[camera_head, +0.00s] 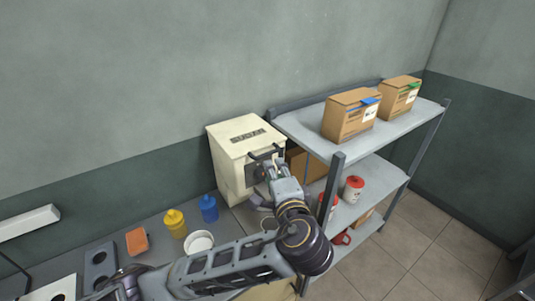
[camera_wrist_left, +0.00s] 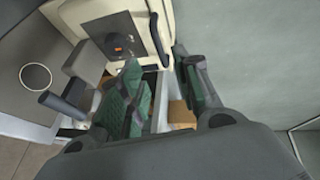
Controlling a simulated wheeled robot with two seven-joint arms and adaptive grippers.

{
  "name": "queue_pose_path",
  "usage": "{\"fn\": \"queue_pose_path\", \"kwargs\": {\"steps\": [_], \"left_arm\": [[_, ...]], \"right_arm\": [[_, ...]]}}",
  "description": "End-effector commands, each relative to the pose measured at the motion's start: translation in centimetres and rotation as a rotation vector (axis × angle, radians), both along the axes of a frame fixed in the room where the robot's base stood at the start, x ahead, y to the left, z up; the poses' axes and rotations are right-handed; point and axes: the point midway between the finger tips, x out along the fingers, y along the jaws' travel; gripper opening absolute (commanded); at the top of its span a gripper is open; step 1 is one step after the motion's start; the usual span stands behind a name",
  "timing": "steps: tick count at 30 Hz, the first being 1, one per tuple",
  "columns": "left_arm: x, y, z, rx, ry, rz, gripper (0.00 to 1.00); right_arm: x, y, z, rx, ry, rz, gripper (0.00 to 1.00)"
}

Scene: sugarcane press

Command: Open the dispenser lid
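The cream dispenser (camera_head: 226,165) marked "SUGAR" stands against the wall at the back of the counter. Its lid (camera_head: 232,138) lies flat and shut on top. A dark bar handle (camera_head: 265,153) shows at the upper front edge, partly hidden by my gripper. In the left wrist view, the dispenser's front (camera_wrist_left: 100,8) has a dark panel and the dark handle (camera_wrist_left: 158,42) beside it. My left gripper (camera_head: 266,168) is right at the dispenser's front, close to the handle. Its fingers (camera_wrist_left: 162,82) are apart, with nothing seen gripped between them; contact with the handle cannot be told. My right gripper is out of view.
A metal shelf (camera_head: 295,130) with cardboard boxes (camera_head: 345,122) and red-lidded containers (camera_head: 353,190) stands close on the right. A yellow bottle (camera_head: 175,224), a blue bottle (camera_head: 209,209) and a white bowl (camera_head: 199,242) stand on the counter to the left.

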Motion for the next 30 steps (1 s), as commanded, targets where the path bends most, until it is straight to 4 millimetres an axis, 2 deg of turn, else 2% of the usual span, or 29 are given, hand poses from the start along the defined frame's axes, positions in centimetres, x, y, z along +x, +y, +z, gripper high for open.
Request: {"fn": "queue_pose_path", "kwargs": {"steps": [21,30], "left_arm": [[9.0,1.8,-1.7,0.002,0.000,0.003,0.33],[11.1,2.1,-2.1,0.000,-0.001,0.000,0.33]], "right_arm": [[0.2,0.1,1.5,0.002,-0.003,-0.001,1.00],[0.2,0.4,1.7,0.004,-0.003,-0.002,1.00]]}}
